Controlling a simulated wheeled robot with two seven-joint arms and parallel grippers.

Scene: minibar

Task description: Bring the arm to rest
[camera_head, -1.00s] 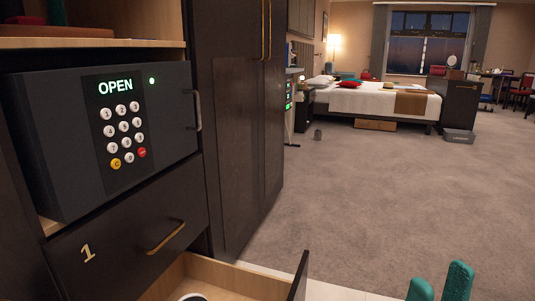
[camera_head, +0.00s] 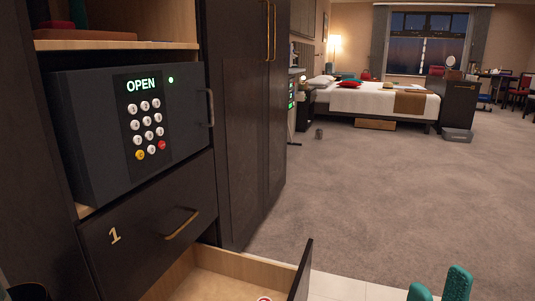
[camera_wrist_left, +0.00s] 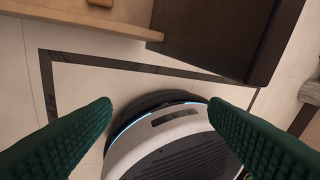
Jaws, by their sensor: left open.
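My left gripper (camera_wrist_left: 161,104) shows in the left wrist view with its two green ridged fingers spread apart. Nothing is held between them; it points down over the floor and a round white-and-black body with a blue light strip, which looks like my own base. In the head view I cannot make out the left gripper. My right gripper (camera_head: 438,285) shows at the bottom right of the head view. Its two teal fingertips stand apart with nothing seen between them; the rest is cut off by the frame edge.
A dark safe (camera_head: 135,130) reading OPEN sits in the cabinet at left. Below it is a drawer front (camera_head: 150,225) marked 1. A lower drawer (camera_head: 240,268) is pulled out. Open carpet (camera_head: 400,200) lies to the right, with a bed (camera_head: 375,100) far back.

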